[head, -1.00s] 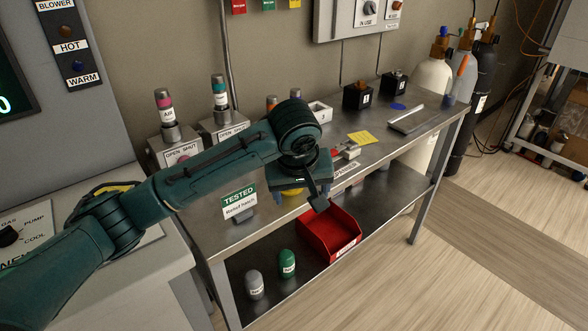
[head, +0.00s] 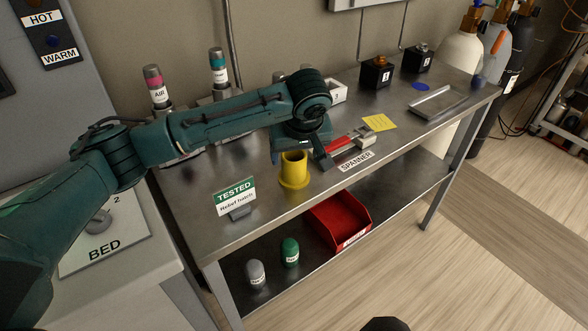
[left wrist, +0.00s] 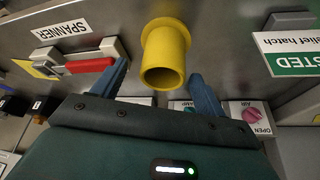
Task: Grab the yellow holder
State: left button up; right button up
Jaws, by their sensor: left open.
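The yellow holder (head: 294,172) is a short, hollow yellow cylinder with a wider flange, standing upright on the metal bench near its front edge. In the left wrist view the yellow holder (left wrist: 165,62) shows its open end, between the two fingers in the picture. My left gripper (head: 300,150) is open and empty, just above and behind the holder in the head view. Its fingertips (left wrist: 161,84) lie either side of the holder in the wrist view. My right gripper is not in view.
A red-handled spanner (head: 350,142) lies right of the holder, close to my left gripper's finger. A TESTED sign (head: 235,197) stands to the left. A red bin (head: 340,222) and two capped cylinders sit on the lower shelf. A yellow note (head: 379,122) lies further right.

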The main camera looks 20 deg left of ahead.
pick_arm(q)
jog(key=x, duration=0.5)
jog(key=shift+s+a+f, duration=0.1)
jog(key=shift+s, duration=0.15)
jog(key=shift+c, duration=0.4)
jog(key=c, duration=0.6)
